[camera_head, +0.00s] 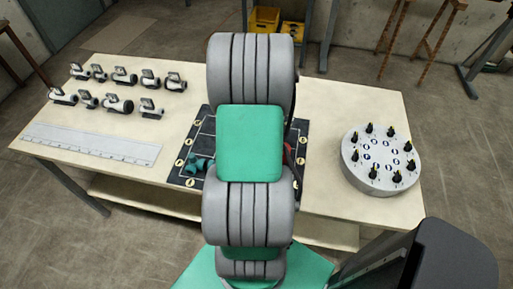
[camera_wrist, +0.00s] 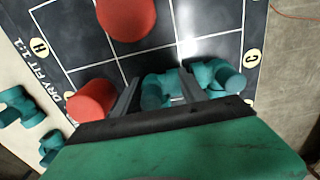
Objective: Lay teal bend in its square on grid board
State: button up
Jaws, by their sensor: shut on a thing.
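In the wrist view my gripper (camera_wrist: 160,80) is over the dark grid board (camera_wrist: 205,22), with its fingers either side of a teal bend (camera_wrist: 156,90), low over or on a square. More teal pipe (camera_wrist: 218,78) shows just right of the right finger; I cannot tell whether it is the same piece. In the head view my arm hides the gripper and the middle of the board (camera_head: 203,129). A teal piece (camera_head: 199,164) shows at the board's left part there.
Red pieces (camera_wrist: 126,16) (camera_wrist: 91,101) stand on the board. Teal pieces (camera_wrist: 18,106) (camera_wrist: 50,146) lie off its left edge. On the table (camera_head: 330,105), several grey fittings (camera_head: 122,104) and a pale ruled strip (camera_head: 92,144) are left; a round grey stand (camera_head: 371,182) with black pegs is right.

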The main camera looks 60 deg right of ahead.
jog(key=shift+f, duration=0.1)
jog(key=shift+f, duration=0.2)
jog(key=o, duration=1.1)
notch_tip(320, 180, up, 12)
jog(key=b, duration=0.2)
jog(key=w+a+r+m+t+h, duration=0.1)
jog(key=w+a+r, duration=0.3)
jog(key=a, duration=0.5)
jog(key=w+a+r+m+t, duration=0.1)
jog(key=w+a+r, duration=0.1)
jog(key=w+a, duration=0.5)
jog(key=s+a+m, duration=0.1)
jog(key=a, duration=0.7)
jog(key=s+a+r+m+t+y, duration=0.1)
jog(key=s+a, duration=0.1)
jog(key=a, duration=0.6)
jog(key=shift+s+r+t, duration=0.2)
jog(key=shift+r+t, duration=0.05)
jog(key=shift+t, duration=0.05)
